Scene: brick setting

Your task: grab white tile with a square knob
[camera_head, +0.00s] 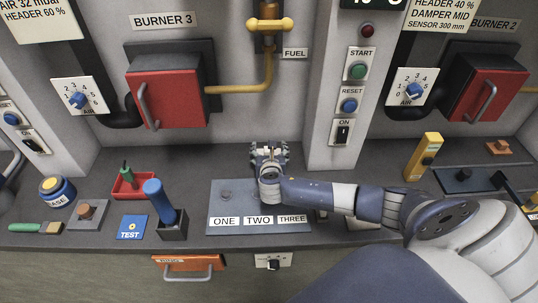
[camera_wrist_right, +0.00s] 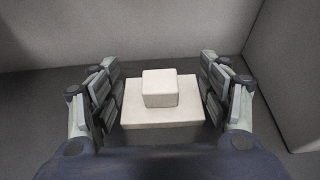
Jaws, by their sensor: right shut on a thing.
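The white tile with a square knob (camera_wrist_right: 134,118) lies flat on a dark surface in the right wrist view, its knob (camera_wrist_right: 160,88) facing up. My right gripper (camera_wrist_right: 162,82) has its fingers on the left and right sides of the tile and is shut on it. In the head view my right gripper (camera_head: 269,152) is at the back of the worktop, near the wall, and its hand hides the tile. My left gripper is not in view.
A grey-blue board (camera_head: 228,192) labelled ONE, TWO, THREE lies under my right forearm. A yellow block (camera_head: 423,158) stands to the right. Wall and switch pillar (camera_head: 333,100) are close behind.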

